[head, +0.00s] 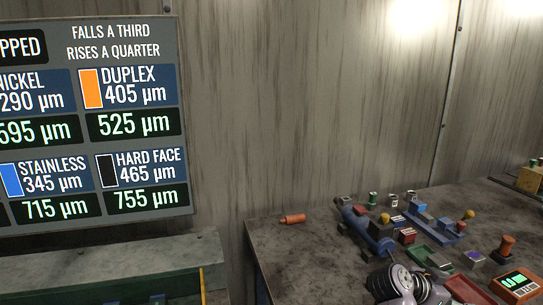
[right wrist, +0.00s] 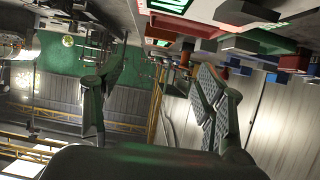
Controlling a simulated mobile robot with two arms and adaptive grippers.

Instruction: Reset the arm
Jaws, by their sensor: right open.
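My right gripper (right wrist: 158,75) is open in the right wrist view, its two dark fingers spread apart with nothing between them. That view appears upside down, with the cluttered workbench along its top. In the head view, grey and black round parts, which look like my right arm, show at the bottom, over the bench's near area. The right fingers cannot be made out there. My left gripper is in neither view.
A display board (head: 90,222) hangs left. The bench's left end is mostly clear.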

